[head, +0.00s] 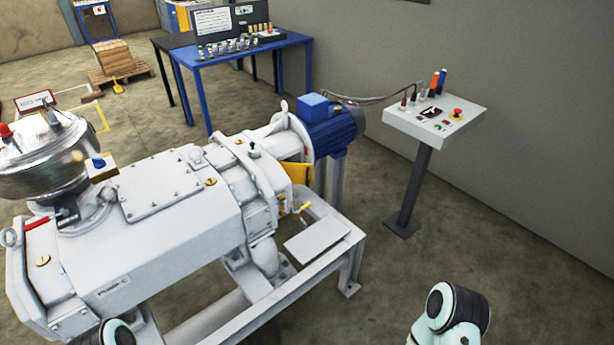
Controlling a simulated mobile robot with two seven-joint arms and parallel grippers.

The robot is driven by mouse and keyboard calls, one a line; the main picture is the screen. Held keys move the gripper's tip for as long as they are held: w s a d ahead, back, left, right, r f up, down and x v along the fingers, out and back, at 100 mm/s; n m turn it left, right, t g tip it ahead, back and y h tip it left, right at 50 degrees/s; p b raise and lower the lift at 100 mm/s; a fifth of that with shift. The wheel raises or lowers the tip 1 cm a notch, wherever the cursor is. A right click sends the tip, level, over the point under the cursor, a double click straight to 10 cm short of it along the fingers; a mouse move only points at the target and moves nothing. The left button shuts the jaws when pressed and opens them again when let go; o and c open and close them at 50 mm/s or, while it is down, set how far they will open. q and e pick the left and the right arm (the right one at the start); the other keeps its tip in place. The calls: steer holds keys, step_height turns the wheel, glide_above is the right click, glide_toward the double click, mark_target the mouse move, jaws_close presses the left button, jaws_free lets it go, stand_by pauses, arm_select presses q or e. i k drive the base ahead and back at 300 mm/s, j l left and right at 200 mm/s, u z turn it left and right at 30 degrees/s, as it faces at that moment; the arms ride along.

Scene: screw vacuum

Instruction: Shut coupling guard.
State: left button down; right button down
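The grey screw vacuum pump (180,215) lies on a pale frame, with the blue motor (333,132) at its far right end. Between pump body and motor is the coupling housing (282,138). A yellow panel (298,173), which looks like the coupling guard, sits on the side of this housing, partly hidden by the pump's end. I cannot tell how far open it stands. Parts of my arms show at the bottom edge, left and right. Neither gripper is in view.
A control pedestal (435,122) with a red button stands at right by the wall. A blue workbench (235,55) with small parts stands behind. A shiny metal vessel (40,160) sits on the pump's left end.

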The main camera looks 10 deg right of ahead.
mark_target(301, 174)
steer(key=i+l+u, duration=0.25)
steer(key=l, duration=0.4)
steer(key=i+l+u, duration=0.15)
steer(key=i+l, duration=0.1)
steer(key=l, duration=0.1)
